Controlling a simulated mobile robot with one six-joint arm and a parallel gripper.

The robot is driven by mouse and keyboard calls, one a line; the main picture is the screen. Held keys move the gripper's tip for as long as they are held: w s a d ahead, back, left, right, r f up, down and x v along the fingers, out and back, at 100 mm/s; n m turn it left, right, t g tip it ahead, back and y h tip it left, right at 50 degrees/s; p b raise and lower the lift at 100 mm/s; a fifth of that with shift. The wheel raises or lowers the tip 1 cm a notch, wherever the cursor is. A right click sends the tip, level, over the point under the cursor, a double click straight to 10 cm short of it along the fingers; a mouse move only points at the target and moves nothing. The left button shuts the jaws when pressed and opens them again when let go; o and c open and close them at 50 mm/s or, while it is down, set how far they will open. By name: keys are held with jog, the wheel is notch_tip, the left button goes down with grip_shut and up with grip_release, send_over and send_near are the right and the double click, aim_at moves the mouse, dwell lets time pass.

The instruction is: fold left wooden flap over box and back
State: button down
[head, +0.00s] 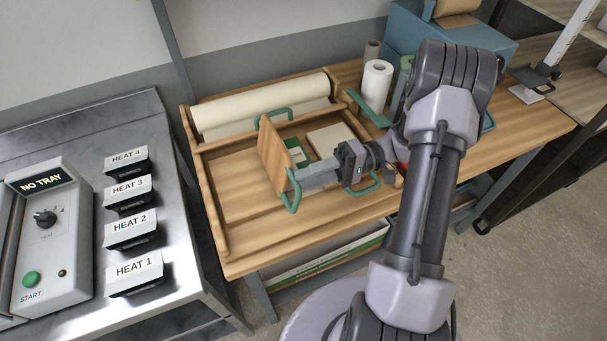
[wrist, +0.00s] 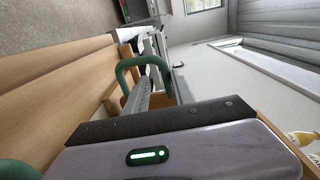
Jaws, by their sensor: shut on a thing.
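The left wooden flap (head: 273,160) stands nearly upright on the wooden work board, with green handles at its far and near ends. My gripper (head: 294,178) comes in from the right and is shut on this flap near its near green handle (head: 292,192). The exact contact is hard to see. In the wrist view a green handle (wrist: 140,66) arches beside the finger (wrist: 148,90). A pale box (head: 331,139) lies on the board right of the flap. A green and white item (head: 297,150) shows just behind the flap, partly hidden.
A large paper roll (head: 262,106) lies along the back of the board. A white towel roll (head: 377,84) and a blue case (head: 470,50) stand at the back right. A metal counter with labelled heat trays (head: 133,221) is at the left. The board's front left is clear.

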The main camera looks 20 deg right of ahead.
jog(key=shift+s+f+g, duration=0.25)
jog(key=shift+f+g, duration=0.05)
jog(key=shift+f, duration=0.2)
jog(key=c, duration=1.5)
grip_release()
jog(key=shift+o, duration=0.2)
jog(key=shift+w, duration=0.1)
jog(key=shift+r, duration=0.15)
jog(key=d+p, duration=0.2)
jog(key=d, duration=0.5)
jog(key=shift+d, duration=0.25)
jog(key=shift+r, duration=0.1)
